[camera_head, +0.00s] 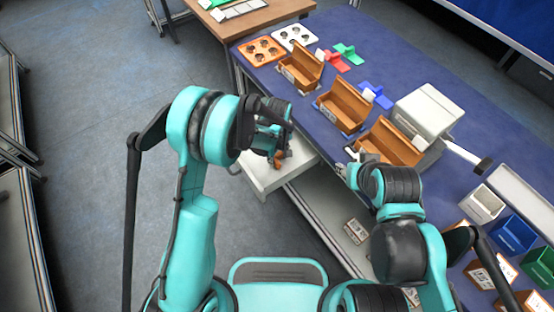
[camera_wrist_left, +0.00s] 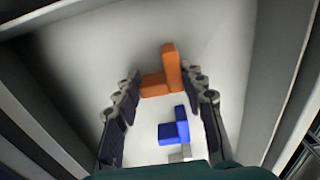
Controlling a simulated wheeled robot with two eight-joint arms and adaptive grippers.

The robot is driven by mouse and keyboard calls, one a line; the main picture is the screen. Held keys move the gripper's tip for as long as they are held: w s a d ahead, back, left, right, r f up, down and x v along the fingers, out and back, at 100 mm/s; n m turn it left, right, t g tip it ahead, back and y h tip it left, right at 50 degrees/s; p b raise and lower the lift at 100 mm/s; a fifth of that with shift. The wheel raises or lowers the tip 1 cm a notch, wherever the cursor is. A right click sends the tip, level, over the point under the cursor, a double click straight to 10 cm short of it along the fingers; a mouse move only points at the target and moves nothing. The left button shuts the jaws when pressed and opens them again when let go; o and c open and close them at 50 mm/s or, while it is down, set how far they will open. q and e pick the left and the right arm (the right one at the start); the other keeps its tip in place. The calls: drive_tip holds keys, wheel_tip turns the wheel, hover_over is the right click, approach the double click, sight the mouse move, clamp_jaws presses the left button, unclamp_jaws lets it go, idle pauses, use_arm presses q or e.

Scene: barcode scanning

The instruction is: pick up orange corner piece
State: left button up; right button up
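The orange corner piece (camera_wrist_left: 169,68) is an L-shaped block on the pale floor of an open drawer in the left wrist view. It also shows in the head view (camera_head: 279,158), partly hidden by my left gripper. My left gripper (camera_wrist_left: 164,78) is open, with one finger on each side of the orange piece and gaps between. In the head view my left gripper (camera_head: 273,146) is over the drawer (camera_head: 260,180). My right gripper (camera_head: 350,163) is near the table's front edge, largely hidden by its own arm; its opening is unclear.
A blue corner piece (camera_wrist_left: 174,128) lies close to the orange one, with a pale piece (camera_wrist_left: 180,154) beside it. Drawer walls surround them. On the blue table (camera_head: 300,108) stand brown open boxes (camera_head: 341,106), a white device (camera_head: 428,112) and coloured pieces (camera_head: 347,52).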

use_arm(q)
wheel_tip(320, 180, up, 10)
drive_tip(key=p, duration=0.3)
drive_tip(key=shift+p, duration=0.3)
drive_tip(key=shift+a, duration=0.1)
idle(0.3)
drive_tip(key=s+a+r+m, duration=0.1)
drive_tip(key=s+a+m, duration=0.2)
drive_tip(key=a, duration=0.5)
drive_tip(key=s+a+r+m, duration=0.1)
drive_tip(key=s+a+m, duration=0.2)
drive_tip(key=a, duration=0.5)
drive_tip(key=shift+s+a+r+m, duration=0.15)
drive_tip(key=shift+a+r+m, duration=0.15)
drive_tip(key=shift+m, duration=0.3)
